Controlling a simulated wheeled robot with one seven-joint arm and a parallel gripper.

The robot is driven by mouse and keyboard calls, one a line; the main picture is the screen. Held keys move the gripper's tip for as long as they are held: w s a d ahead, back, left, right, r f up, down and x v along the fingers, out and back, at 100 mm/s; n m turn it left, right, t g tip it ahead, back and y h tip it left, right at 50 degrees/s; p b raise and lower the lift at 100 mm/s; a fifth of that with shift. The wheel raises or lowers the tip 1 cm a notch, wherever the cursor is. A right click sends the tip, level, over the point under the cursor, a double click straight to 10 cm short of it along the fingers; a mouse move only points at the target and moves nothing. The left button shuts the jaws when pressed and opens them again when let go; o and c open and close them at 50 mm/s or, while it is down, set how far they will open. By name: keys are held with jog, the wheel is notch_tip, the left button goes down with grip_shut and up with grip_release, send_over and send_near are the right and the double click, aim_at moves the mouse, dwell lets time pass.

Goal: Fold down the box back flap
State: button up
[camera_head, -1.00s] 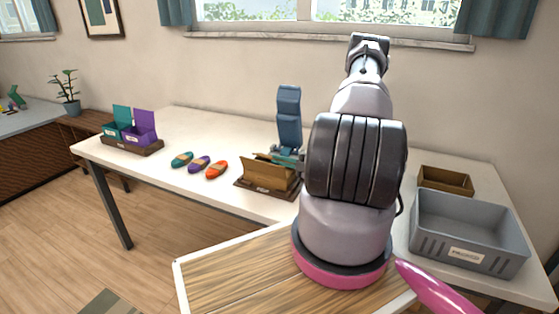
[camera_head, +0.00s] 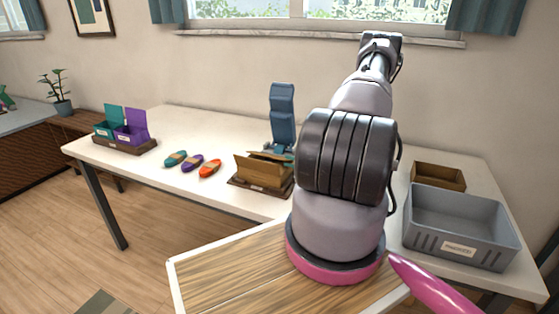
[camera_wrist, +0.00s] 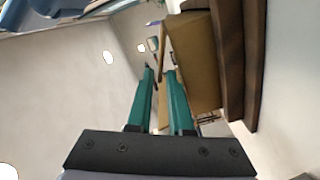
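The box (camera_head: 258,172) is tan cardboard and stands on a dark brown base near the middle of the table's front. Its front wall and a raised flap show; the arm hides its right end. My gripper (camera_head: 279,156) is low at the box's back edge, its teal fingers partly hidden. In the wrist view the two teal fingers (camera_wrist: 159,73) are apart. A thin tan panel (camera_wrist: 162,105), apparently the back flap, shows in the gap between them. Whether it touches either finger I cannot tell. The box wall (camera_wrist: 195,60) lies just right of the fingers.
Orange (camera_head: 209,168), purple (camera_head: 192,163) and teal (camera_head: 175,158) cord bundles lie left of the box. Teal and purple open boxes (camera_head: 125,133) stand at far left. A grey bin (camera_head: 459,238) and a brown tray (camera_head: 438,177) are at right. The back left tabletop is clear.

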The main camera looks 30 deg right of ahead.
jog(key=shift+v, duration=1.6)
